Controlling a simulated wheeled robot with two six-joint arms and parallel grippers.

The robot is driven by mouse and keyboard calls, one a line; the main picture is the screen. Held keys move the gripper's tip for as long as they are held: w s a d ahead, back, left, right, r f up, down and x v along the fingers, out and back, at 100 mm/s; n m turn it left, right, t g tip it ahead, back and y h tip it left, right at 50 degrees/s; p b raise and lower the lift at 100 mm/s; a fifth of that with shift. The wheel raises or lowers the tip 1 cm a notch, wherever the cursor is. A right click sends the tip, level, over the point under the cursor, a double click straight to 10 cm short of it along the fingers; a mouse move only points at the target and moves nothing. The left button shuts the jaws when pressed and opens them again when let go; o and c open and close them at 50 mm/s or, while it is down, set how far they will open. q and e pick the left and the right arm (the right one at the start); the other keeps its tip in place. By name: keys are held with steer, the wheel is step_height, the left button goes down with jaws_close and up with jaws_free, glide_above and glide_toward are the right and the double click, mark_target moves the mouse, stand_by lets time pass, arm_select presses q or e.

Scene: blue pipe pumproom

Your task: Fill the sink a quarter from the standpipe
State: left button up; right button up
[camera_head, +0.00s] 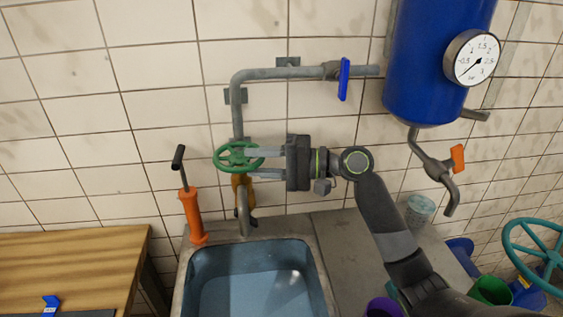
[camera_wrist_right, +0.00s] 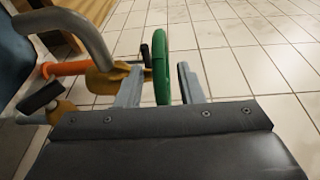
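The green handwheel (camera_head: 238,156) is on the grey standpipe (camera_head: 238,118), above its spout (camera_head: 243,212). The spout points down over the back of the sink (camera_head: 321,270). The sink's blue basin has a pale patch inside; I cannot tell whether it holds water. My right gripper (camera_head: 262,158) is open, its fingertips at the wheel's right side. In the right wrist view the wheel (camera_wrist_right: 161,66) stands between the two spread fingers (camera_wrist_right: 160,84), with gaps on both sides. The spout (camera_wrist_right: 82,38) shows at upper left there. My left gripper is not in view.
An orange hand pump (camera_head: 192,212) stands left of the spout. A blue-lever valve (camera_head: 344,78) is above. A blue tank (camera_head: 430,60) with a gauge (camera_head: 472,58) and orange-lever tap (camera_head: 457,158) is at right. A wooden bench (camera_head: 75,262) is at left.

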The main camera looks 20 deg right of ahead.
steer(key=b+v, duration=0.3)
steer(key=v, duration=0.8)
steer(key=shift+d+b, duration=0.25)
steer(key=shift+b, duration=0.1)
steer(key=shift+s, duration=0.15)
stand_by(0.8)
